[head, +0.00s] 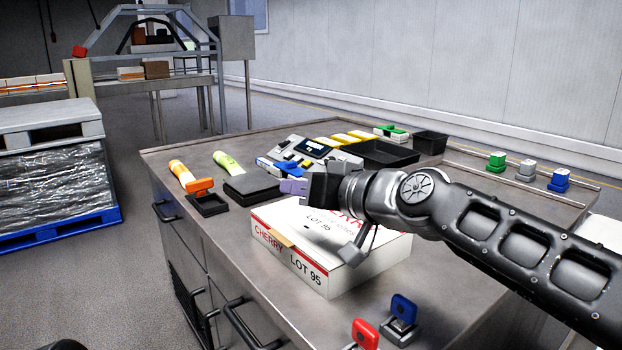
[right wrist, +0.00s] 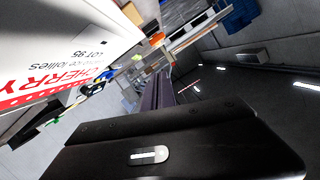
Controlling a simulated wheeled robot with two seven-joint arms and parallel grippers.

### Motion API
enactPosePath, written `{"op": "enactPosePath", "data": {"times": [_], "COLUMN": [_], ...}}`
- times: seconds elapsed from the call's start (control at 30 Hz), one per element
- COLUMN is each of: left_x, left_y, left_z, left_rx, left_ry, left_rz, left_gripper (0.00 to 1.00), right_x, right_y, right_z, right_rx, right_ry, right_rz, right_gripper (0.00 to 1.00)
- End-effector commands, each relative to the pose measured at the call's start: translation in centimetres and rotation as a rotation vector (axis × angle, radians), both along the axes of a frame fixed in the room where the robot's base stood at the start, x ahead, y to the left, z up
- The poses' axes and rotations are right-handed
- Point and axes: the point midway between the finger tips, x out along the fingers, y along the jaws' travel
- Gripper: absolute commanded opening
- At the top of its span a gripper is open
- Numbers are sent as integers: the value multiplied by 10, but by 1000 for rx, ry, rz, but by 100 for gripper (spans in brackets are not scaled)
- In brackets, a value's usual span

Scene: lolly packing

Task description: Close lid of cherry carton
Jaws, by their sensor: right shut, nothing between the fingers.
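The white cherry carton (head: 345,275) sits on the steel worktop, with "CHERRY" and "LOT 95" on its front wall. Its printed lid (head: 283,222) lies over the top, down or nearly down; I cannot tell whether it is fully flush. A tan tab (head: 281,240) shows at the front edge. My right gripper (head: 293,187) is shut and empty, over the back left part of the lid; contact is unclear. My right arm hides the lid's right part. In the right wrist view the lettered carton (right wrist: 60,60) is at the left, beside the purple fingers (right wrist: 157,95). My left gripper is out of view.
A control unit (head: 316,151), black trays (head: 388,152) and a dark flat block (head: 251,188) stand behind the carton. Orange (head: 181,174) and green (head: 228,162) tools lie left. Red (head: 364,334) and blue (head: 403,310) stamps stand in front. Bare worktop lies left of the carton.

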Motion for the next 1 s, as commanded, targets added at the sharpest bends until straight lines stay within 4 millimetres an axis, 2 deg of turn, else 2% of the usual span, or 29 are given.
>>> {"op": "enactPosePath", "data": {"times": [0.03,0.1,0.33,0.53,1.0], "left_x": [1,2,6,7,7], "left_y": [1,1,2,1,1], "left_z": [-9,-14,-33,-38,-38], "left_rx": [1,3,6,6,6], "left_ry": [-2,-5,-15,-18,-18], "left_rz": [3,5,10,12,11], "left_gripper": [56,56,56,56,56], "right_x": [-3,-5,-9,-11,-11], "right_y": [4,8,14,16,16], "right_z": [-12,-22,-45,-52,-51], "right_rx": [-33,-73,-106,-105,-104], "right_ry": [-21,-48,-72,-72,-70], "right_rz": [2,2,2,2,1], "right_gripper": [0,0,0,0,0]}}
